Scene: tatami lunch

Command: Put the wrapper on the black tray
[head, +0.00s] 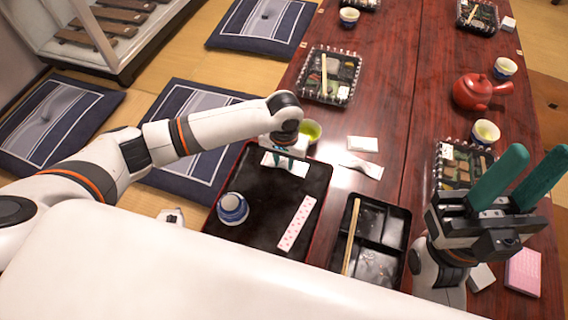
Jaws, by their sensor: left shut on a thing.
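The black tray (262,233) with a red rim lies on the table in front of me. My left gripper (284,161) points down over its far end, shut on a small white wrapper (298,167). The gripper partly covers this wrapper, and I cannot tell whether it touches the tray. Another white crumpled wrapper (365,168) lies on the table right of the tray. A pink patterned paper strip (297,223) lies on the tray. My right gripper (520,170) is raised at the right, its green fingers apart and empty.
A blue and white cup (232,208) stands on the tray's left side. A green tea cup (311,131) is just beyond the tray. An emptied black bento box (379,226) with chopsticks is to its right. A white packet (363,144), red teapot (477,92) and filled bento (330,75) stand farther off.

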